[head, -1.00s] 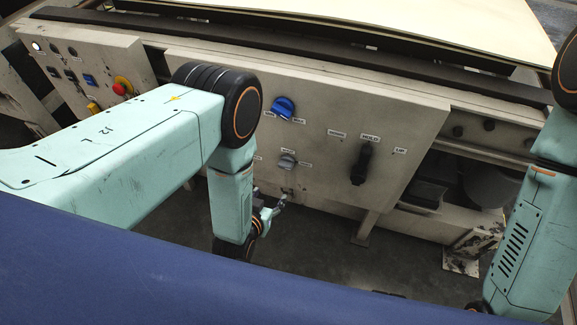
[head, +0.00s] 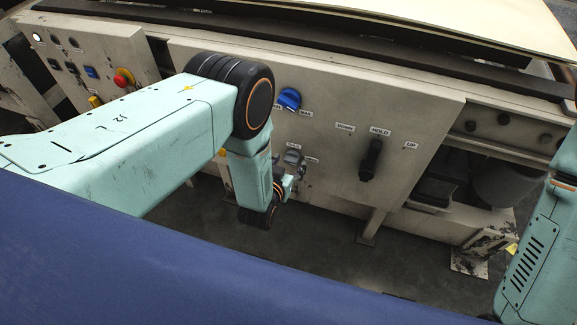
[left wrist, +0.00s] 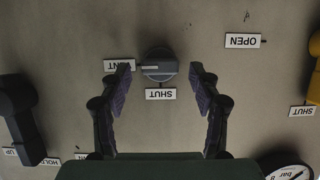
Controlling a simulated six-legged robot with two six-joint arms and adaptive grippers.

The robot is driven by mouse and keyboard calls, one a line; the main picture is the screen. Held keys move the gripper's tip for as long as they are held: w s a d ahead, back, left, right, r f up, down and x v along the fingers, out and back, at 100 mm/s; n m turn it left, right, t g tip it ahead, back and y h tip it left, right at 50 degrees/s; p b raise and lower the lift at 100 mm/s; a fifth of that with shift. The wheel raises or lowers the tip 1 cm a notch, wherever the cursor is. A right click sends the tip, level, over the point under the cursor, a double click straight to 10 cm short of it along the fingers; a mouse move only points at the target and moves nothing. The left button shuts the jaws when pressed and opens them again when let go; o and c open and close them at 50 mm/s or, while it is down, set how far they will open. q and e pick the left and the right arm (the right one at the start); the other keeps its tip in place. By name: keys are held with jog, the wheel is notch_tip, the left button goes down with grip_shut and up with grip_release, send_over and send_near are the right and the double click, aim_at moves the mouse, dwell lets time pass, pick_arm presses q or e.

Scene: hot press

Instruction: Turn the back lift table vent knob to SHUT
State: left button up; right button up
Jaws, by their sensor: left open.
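The grey vent knob (left wrist: 158,66) sits on the beige panel between my left gripper's fingertips in the upside-down left wrist view. Its light pointer bar faces picture-left, toward a partly hidden label ending in "NT" (left wrist: 119,65). A SHUT label (left wrist: 160,94) is just below the knob in that picture. In the head view, the knob (head: 293,157) is just above my left gripper (head: 288,183). My right gripper is out of view.
A blue knob (head: 289,99) is above the vent knob, and a black HOLD lever (head: 371,160) is to its right. A red button (head: 123,77) is on the left panel. In the left wrist view, a yellow handle (left wrist: 314,92) and gauge (left wrist: 290,172) are at right.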

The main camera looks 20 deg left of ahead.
pick_arm(q)
jog(key=shift+w, duration=0.2)
jog(key=c, duration=1.2)
jog(key=shift+o, duration=0.2)
